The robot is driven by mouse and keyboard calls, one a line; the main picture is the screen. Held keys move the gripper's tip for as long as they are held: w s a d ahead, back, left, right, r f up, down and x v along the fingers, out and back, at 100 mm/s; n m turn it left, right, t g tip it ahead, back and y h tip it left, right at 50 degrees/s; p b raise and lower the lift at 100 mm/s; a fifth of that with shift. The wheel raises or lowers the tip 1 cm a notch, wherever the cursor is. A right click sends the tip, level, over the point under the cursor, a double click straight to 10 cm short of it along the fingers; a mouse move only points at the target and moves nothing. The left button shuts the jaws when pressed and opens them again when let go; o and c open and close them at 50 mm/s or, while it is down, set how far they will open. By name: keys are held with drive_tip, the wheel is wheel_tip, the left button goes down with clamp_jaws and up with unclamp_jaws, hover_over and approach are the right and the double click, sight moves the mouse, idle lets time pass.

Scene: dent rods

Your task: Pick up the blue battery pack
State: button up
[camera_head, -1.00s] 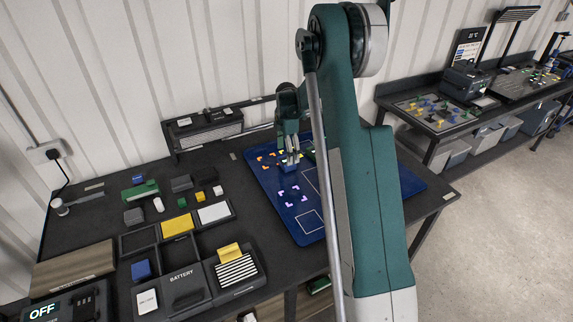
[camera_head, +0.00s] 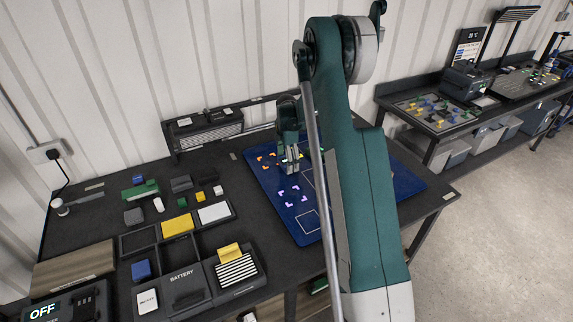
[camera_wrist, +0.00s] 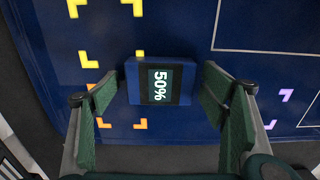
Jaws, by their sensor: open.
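The blue battery pack (camera_wrist: 137,80) lies on the dark blue mat in the wrist view, with a small screen reading 50% on its top. My gripper (camera_wrist: 160,92) is open, one green-padded finger on each side of the pack. In the head view my gripper (camera_head: 291,165) is low over the mat and hides most or all of the pack.
The mat (camera_head: 270,200) carries yellow, orange and purple corner marks and white outlines. To its left are trays with a yellow block (camera_head: 177,225), a white block (camera_head: 214,213) and another blue block (camera_head: 141,269). Several small blocks lie behind them.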

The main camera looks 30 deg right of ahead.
drive_tip(key=shift+c, duration=0.6)
drive_tip(key=c, duration=1)
drive_tip(key=shift+r, duration=0.1)
drive_tip(key=shift+r, duration=4.9)
